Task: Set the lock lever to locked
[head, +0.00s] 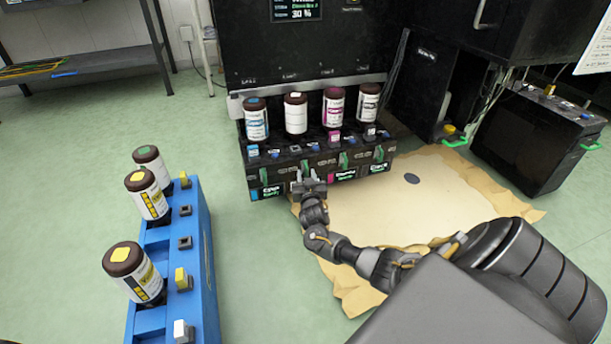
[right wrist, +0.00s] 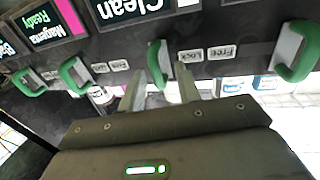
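A row of green lock levers runs along the front of the black ink station, with one lever (head: 343,160) right of my gripper in the head view. My right gripper (head: 308,184) is low at the station front. In the right wrist view, which is upside down, its two fingers (right wrist: 162,88) are apart. My left gripper is not in view.
Neighbouring green levers flank the gripper, one to the right (right wrist: 294,55) and one to the left (right wrist: 73,76). Several ink bottles (head: 296,113) stand on the station. A blue rack (head: 207,235) with bottles stands left. Brown sheeting (head: 440,200) covers the floor at right.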

